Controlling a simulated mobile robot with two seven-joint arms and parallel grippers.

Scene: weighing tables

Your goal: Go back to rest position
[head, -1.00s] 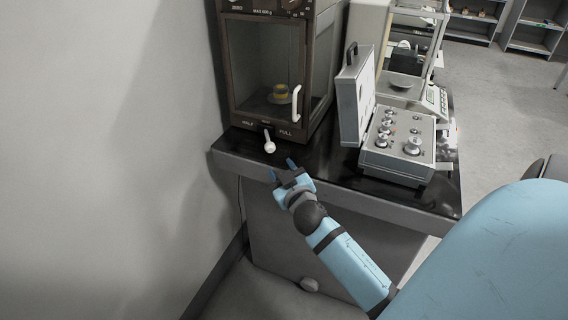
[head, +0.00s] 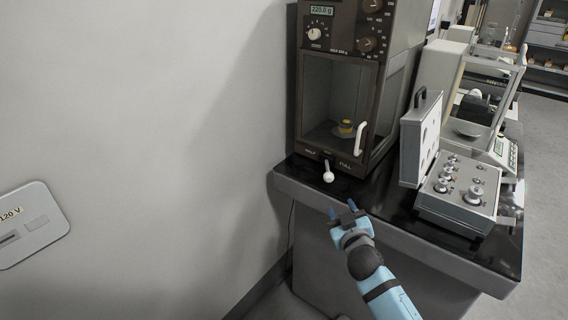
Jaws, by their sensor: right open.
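My right gripper (head: 342,211) is open and empty in the head view. It is at the front edge of the black-topped weighing table (head: 391,203), just below the small white lever (head: 328,173) of the brown balance (head: 311,120), and appears apart from the lever. My left gripper is not in view.
An open grey case of metal weights (head: 461,191) stands on the table to the right. A second balance (head: 484,110) is behind it. A wall plate marked 120 V (head: 34,224) is at the left. Shelves (head: 548,50) stand far back, with open floor before them.

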